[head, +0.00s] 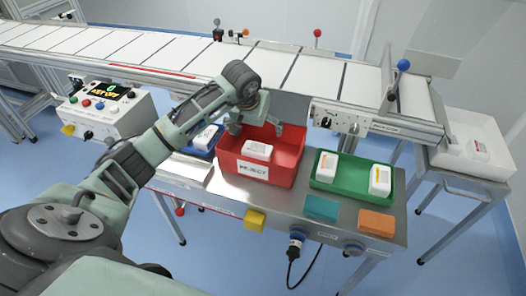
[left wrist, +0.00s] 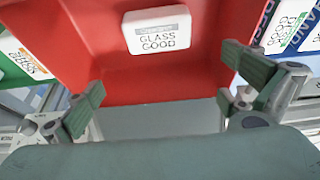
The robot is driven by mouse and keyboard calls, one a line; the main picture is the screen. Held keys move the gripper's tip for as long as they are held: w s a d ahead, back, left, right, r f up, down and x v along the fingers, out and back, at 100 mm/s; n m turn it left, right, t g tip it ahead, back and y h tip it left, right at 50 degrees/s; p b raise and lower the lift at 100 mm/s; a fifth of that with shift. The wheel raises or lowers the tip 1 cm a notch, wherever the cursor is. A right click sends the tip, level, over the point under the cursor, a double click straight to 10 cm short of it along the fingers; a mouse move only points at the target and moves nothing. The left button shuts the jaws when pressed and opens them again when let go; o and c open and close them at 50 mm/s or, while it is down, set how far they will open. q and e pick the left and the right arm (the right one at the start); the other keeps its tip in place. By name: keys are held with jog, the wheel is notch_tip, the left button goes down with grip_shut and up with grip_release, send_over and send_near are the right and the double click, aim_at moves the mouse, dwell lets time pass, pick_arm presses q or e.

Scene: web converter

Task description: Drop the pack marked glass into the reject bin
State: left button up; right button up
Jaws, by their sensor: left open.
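The white pack (head: 257,151) lies inside the red reject bin (head: 287,172). In the left wrist view the pack's label (left wrist: 157,32) reads "GLASS GOOD", and the red bin (left wrist: 85,45) fills the upper middle. My left gripper (head: 257,127) is over the bin with its fingers spread and nothing between them. In the left wrist view its two fingers (left wrist: 163,102) stand apart, and the pack lies beyond them without touching. My right gripper is not in view.
A blue tray (head: 191,150) with a white pack stands left of the bin. A green tray (head: 353,188) with two packs stands right. Teal (head: 321,208), orange (head: 376,221) and yellow (head: 255,220) blocks sit near the front edge. The conveyor (head: 300,72) runs behind.

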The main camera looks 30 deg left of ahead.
pick_arm(q)
jog(key=v, duration=1.2)
jog(key=shift+s+f, duration=0.1)
